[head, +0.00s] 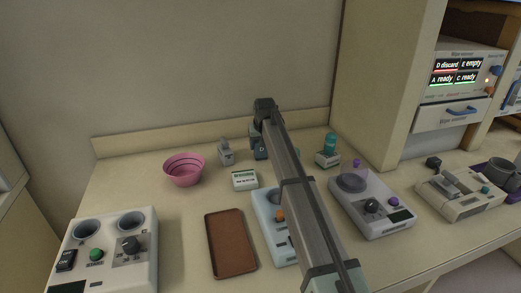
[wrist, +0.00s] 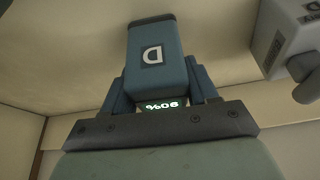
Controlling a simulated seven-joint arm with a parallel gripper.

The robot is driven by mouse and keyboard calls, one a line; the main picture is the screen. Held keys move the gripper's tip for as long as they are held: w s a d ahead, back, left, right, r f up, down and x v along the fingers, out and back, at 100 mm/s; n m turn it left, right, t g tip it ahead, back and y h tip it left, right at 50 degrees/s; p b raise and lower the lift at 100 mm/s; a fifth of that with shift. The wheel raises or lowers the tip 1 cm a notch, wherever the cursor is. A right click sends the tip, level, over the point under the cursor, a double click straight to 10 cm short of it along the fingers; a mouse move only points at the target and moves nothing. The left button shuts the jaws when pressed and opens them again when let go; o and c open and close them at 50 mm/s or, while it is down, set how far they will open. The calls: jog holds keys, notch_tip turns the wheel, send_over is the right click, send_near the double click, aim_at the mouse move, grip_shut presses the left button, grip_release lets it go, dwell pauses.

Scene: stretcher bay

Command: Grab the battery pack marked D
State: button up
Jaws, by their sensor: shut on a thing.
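The battery pack marked D (wrist: 155,55) is a dark blue-grey block with a white-edged D label. In the wrist view it sits between the two fingers of my gripper (wrist: 161,92), which is shut on it. A small lit readout (wrist: 162,105) shows at its near end, upside down, and seems to read 90%. In the head view my gripper (head: 262,137) is over the back of the counter, and the pack (head: 260,149) shows partly behind my arm. I cannot tell whether the pack touches the counter.
A grey device (head: 225,152) stands just left of the pack, near a pink bowl (head: 183,170) and a small white box (head: 244,180). A teal-topped item (head: 328,150) is to the right. A brown tray (head: 231,243) lies in front. A screen (head: 456,72) lists D discard, E empty, A ready, C ready.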

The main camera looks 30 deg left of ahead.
jog(key=c, duration=0.8)
